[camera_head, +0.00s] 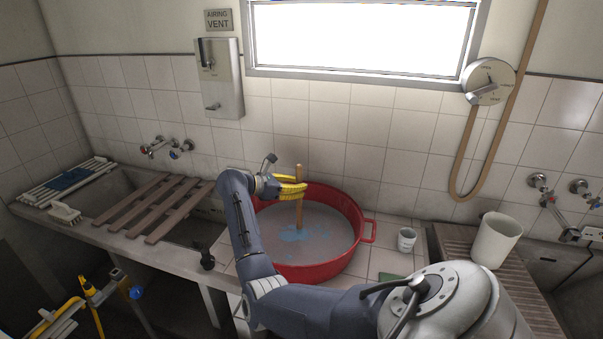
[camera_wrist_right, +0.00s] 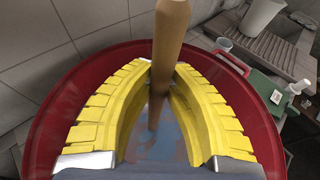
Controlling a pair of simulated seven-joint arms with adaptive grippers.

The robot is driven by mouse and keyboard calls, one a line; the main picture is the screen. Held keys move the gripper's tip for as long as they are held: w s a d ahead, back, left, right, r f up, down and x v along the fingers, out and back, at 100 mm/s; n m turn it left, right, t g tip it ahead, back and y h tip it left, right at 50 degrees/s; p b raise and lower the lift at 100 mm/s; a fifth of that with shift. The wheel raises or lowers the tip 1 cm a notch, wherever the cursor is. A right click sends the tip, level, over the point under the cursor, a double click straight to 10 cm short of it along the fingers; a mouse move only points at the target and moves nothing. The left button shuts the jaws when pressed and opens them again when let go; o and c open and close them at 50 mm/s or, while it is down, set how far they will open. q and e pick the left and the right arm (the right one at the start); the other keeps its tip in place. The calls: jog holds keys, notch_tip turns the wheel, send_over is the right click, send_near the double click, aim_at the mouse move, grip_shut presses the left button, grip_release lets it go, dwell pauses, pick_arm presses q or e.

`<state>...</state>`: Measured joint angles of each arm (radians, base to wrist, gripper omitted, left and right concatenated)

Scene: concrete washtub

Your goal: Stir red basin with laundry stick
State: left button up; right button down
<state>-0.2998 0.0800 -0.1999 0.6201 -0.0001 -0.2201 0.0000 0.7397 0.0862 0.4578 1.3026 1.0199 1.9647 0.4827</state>
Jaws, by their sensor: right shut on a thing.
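The red basin (camera_head: 355,222) stands on the tiled counter and holds greyish water with blue patches. The wooden laundry stick (camera_head: 299,212) stands nearly upright in the basin, its lower end in the water. My right gripper (camera_head: 303,188), with yellow ribbed fingers, is shut on the stick near its upper part, above the basin's back half. In the right wrist view the stick (camera_wrist_right: 168,45) passes between the yellow fingertips (camera_wrist_right: 162,75), with the basin's red wall (camera_wrist_right: 50,130) around them. My left gripper is not in view.
A small white cup (camera_head: 406,239) stands right of the basin, near a green item (camera_head: 389,277). A white bucket (camera_head: 495,240) stands on the slatted board at right. A wooden slat rack (camera_head: 150,205) and a scrub brush (camera_head: 64,213) lie at left.

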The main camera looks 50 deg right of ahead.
jog(key=shift+s+a, duration=1.35)
jog(key=shift+a, duration=1.05)
notch_tip(320, 180, up, 16)
jog(key=w+d, duration=0.1)
jog(key=d, duration=0.1)
jog(key=shift+d, duration=0.4)
jog(key=shift+w+f, duration=0.1)
jog(key=shift+f, duration=0.05)
